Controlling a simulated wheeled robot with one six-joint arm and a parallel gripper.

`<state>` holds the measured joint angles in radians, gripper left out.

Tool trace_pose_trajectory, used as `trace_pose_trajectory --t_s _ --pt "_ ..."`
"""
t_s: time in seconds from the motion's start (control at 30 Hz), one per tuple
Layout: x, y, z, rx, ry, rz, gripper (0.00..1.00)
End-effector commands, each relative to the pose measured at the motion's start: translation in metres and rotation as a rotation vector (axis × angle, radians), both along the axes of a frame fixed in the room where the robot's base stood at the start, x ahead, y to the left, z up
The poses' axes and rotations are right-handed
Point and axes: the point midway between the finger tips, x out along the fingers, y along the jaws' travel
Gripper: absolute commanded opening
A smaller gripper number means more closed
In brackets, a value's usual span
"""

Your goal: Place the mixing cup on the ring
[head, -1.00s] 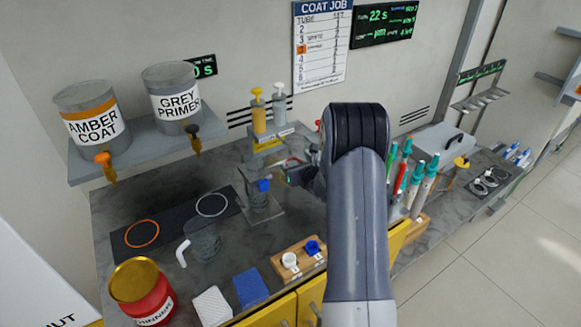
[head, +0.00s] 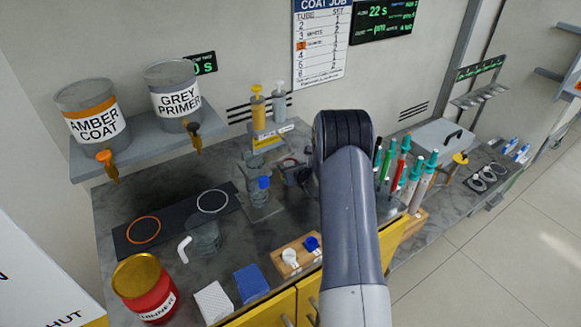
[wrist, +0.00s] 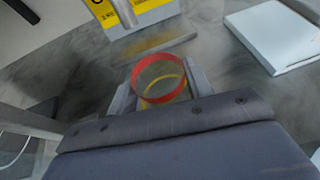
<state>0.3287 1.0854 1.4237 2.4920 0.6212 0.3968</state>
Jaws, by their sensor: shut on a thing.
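My gripper (wrist: 160,92) is shut on a round, clear-walled cup with a red rim (wrist: 159,66), seen from above in the wrist view. I take it for the mixing cup; yellow shows through its inside. In the head view my gripper (head: 291,170) is beside the blue-capped stand, mostly hidden by my arm, and the cup cannot be made out clearly. A dark mat (head: 178,218) at the left carries an orange ring (head: 143,230) and a white ring (head: 212,201). Both rings are bare and well left of my gripper.
A clear jug with a white handle (head: 204,240) stands just in front of the mat. A blue-capped tube stand (head: 262,205) is between mat and gripper. A red thinner can (head: 146,288) is front left. Amber (head: 95,125) and grey (head: 180,102) paint tanks overhang the back.

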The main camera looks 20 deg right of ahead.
Motion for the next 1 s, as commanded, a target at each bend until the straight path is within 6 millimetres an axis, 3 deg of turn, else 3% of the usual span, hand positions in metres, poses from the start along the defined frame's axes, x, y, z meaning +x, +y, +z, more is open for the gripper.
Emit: trace_pose_trajectory --t_s 0.07,0.1,0.33,0.73,1.0 --pt "0.0 0.0 -0.003 0.0 0.0 0.0 0.27" --pt "0.0 0.0 -0.002 0.0 0.0 0.0 0.51" --pt "0.0 0.0 -0.002 0.0 0.001 0.0 0.69" --pt "0.0 0.0 0.005 0.001 0.001 0.0 0.7" --pt "-0.043 -0.003 0.018 0.0 -0.001 -0.001 0.7"
